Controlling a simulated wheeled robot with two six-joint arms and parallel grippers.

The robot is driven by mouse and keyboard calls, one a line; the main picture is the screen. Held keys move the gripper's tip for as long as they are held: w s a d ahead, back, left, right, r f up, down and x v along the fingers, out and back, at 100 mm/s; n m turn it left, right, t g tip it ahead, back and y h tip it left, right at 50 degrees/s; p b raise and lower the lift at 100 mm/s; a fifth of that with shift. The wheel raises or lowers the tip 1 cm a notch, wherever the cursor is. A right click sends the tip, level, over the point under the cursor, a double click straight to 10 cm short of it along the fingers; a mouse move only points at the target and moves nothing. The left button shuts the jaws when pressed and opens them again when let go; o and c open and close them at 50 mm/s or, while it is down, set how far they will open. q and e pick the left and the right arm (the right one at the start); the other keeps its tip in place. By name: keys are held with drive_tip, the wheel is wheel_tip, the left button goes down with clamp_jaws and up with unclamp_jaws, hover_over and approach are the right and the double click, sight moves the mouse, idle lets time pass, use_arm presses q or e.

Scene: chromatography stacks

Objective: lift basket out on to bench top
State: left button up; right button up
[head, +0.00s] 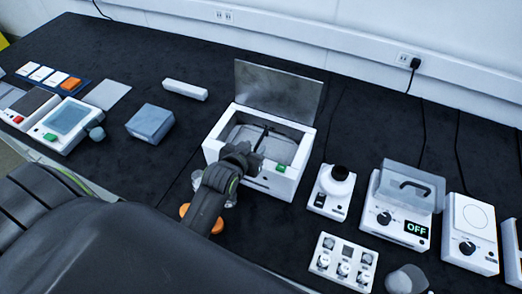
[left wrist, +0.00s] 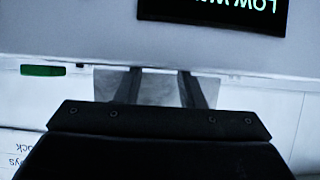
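The white bath unit (head: 293,188) stands on the dark bench with its grey lid (head: 279,90) raised at the back. Inside its opening I see the grey basket (head: 284,148) with a thin dark handle (head: 264,137) above it. My left gripper (head: 243,153) is at the front left of the opening, its fingertips hard to make out in the head view. In the left wrist view my left gripper (left wrist: 159,80) has its two fingers apart with nothing seen held between them. The basket's contact with the gripper is hidden. My right gripper is not in view.
A small device with a black knob (head: 337,186) and a box marked OFF (head: 401,219) stand right of the bath. A blue-grey block (head: 150,121) and a white bar (head: 185,90) lie left. Bare bench shows between block and bath. A dark display (left wrist: 212,12) tops the wrist view.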

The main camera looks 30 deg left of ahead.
sight(260, 139)
use_arm(q)
drive_tip(key=x, duration=0.1)
drive_tip(key=p+x, duration=0.1)
drive_tip(key=x, duration=0.1)
drive_tip(key=shift+w+a+r, duration=0.2)
drive_tip(key=shift+w+a, duration=0.05)
drive_tip(key=shift+w, duration=0.15)
drive_tip(key=shift+w+f, duration=0.4)
drive_tip(key=shift+w, duration=0.2)
clamp_jaws()
